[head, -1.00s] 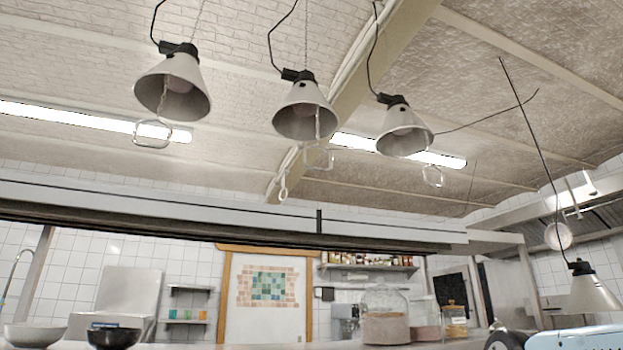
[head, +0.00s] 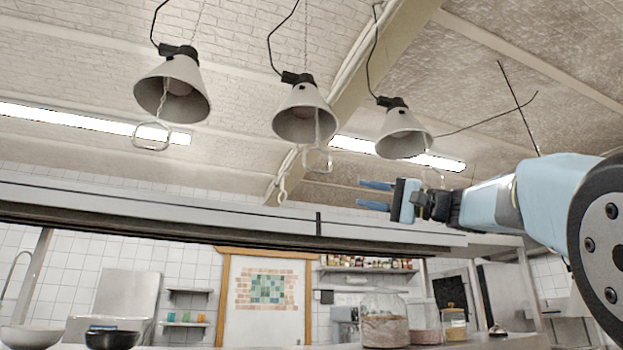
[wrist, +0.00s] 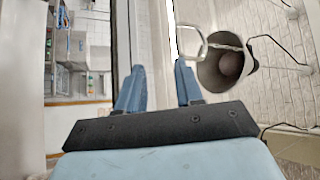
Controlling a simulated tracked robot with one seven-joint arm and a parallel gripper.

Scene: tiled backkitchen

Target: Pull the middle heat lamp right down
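The middle heat lamp (head: 303,110) hangs from the ceiling in the head view, a pale cone shade with a black top. Its wire pull handle (head: 318,169) hangs below it. My gripper (head: 375,195) is right of and below that handle in the picture, fingers pointing left, open and empty. In the wrist view the two blue fingers (wrist: 161,85) stand apart with nothing between them. A lamp shade (wrist: 226,70) and a wire handle (wrist: 193,30) show right of the fingertips there; I cannot tell for sure which lamp it is.
The left heat lamp (head: 172,85) and right heat lamp (head: 403,132) hang either side, the right one just above my gripper. A long pale beam (head: 200,208) runs across below the lamps. Jars (head: 385,330) and bowls (head: 112,337) stand on the counter below.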

